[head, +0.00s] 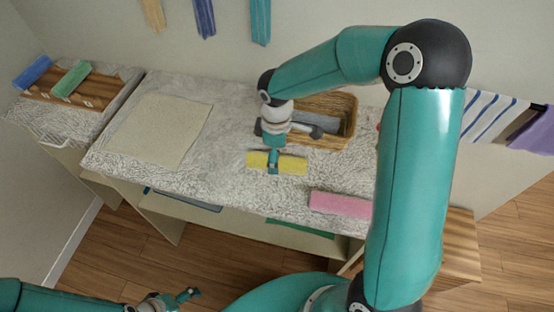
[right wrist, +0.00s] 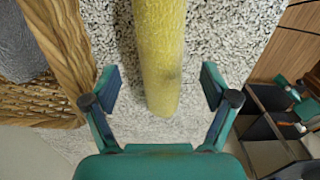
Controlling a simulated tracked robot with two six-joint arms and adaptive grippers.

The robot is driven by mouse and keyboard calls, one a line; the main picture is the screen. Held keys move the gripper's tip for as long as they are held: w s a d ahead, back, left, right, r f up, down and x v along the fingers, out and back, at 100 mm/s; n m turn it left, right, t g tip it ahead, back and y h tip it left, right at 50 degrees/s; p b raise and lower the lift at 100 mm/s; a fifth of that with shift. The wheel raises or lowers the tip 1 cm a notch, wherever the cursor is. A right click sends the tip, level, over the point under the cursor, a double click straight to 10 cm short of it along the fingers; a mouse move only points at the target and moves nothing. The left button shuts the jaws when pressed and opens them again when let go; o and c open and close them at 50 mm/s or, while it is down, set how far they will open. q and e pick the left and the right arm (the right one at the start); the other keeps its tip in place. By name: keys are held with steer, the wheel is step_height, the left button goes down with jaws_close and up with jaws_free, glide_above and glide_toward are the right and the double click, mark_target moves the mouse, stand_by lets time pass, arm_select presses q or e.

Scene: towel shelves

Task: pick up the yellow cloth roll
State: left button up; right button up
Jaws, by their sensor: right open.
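The yellow cloth roll (head: 293,164) lies on the speckled counter, near its front edge. In the right wrist view the roll (right wrist: 160,45) runs away from me between the two fingers. My right gripper (head: 273,162) is over the middle of the roll, with its fingers open on either side. Gaps show between both fingers and the roll in the right wrist view. My left gripper (head: 178,299) is low at the bottom left, away from the counter; its finger opening is unclear.
A wicker basket (head: 345,117) with a grey-blue cloth (head: 315,121) stands just behind the yellow roll. A pink roll (head: 340,204) lies to the right along the front edge. A beige mat (head: 160,130) lies to the left. A wooden tray (head: 95,100) holds blue and green rolls.

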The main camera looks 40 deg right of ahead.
step_height(320, 180, down, 3)
steer(key=shift+f, duration=0.15)
steer(key=shift+s, duration=0.1)
steer(key=c, duration=1.3)
